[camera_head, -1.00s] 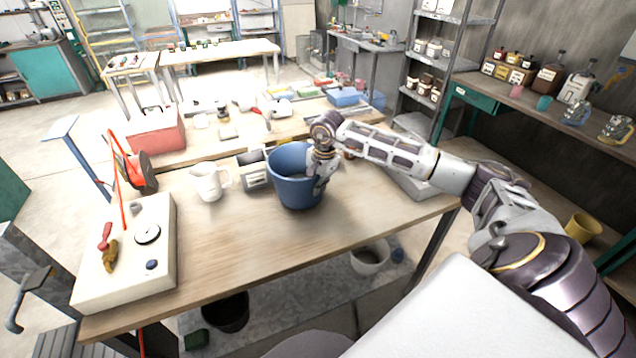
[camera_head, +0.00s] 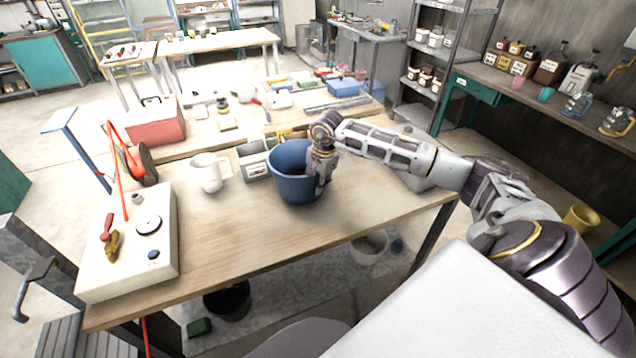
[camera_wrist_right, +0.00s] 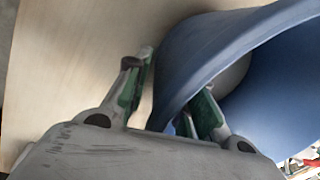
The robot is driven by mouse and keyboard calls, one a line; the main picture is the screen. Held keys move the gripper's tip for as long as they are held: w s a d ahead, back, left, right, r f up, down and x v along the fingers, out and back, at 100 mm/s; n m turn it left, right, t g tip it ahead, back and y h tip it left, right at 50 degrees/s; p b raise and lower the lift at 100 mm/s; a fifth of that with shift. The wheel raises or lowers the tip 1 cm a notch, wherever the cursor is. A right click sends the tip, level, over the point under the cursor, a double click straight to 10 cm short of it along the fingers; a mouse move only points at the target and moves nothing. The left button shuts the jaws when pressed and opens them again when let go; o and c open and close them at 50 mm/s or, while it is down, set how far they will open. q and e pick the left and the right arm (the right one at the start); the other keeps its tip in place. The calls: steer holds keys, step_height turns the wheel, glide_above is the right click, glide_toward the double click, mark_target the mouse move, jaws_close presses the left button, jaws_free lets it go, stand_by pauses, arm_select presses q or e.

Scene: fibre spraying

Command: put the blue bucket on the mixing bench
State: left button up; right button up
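The blue bucket (camera_head: 293,187) stands upright on a wooden-topped bench (camera_head: 240,238), near its far side. My right gripper (camera_head: 321,172) is at the bucket's right rim, pointing down. In the right wrist view, the bucket's wall (camera_wrist_right: 185,65) lies between the two fingers of the right gripper (camera_wrist_right: 172,90), one outside the wall and one inside the rim. The fingers stand well apart, with a gap between the outer finger and the wall. My left gripper is not in view.
A white jug (camera_head: 208,174) and a grey box (camera_head: 254,161) stand left of the bucket. A white scale-like device (camera_head: 130,250) sits at the bench's left end. The bench's front middle is clear. Another table (camera_head: 230,125) with tools and a red box (camera_head: 155,124) lies behind.

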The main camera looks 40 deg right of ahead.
stand_by(0.4)
steer(key=shift+r, duration=0.2)
step_height(320, 180, up, 12)
steer(key=s+b, duration=0.1)
steer(key=shift+s+d+f+b, duration=0.15)
steer(key=shift+s+f+b, duration=0.05)
steer(key=shift+s+b, duration=0.2)
stand_by(0.7)
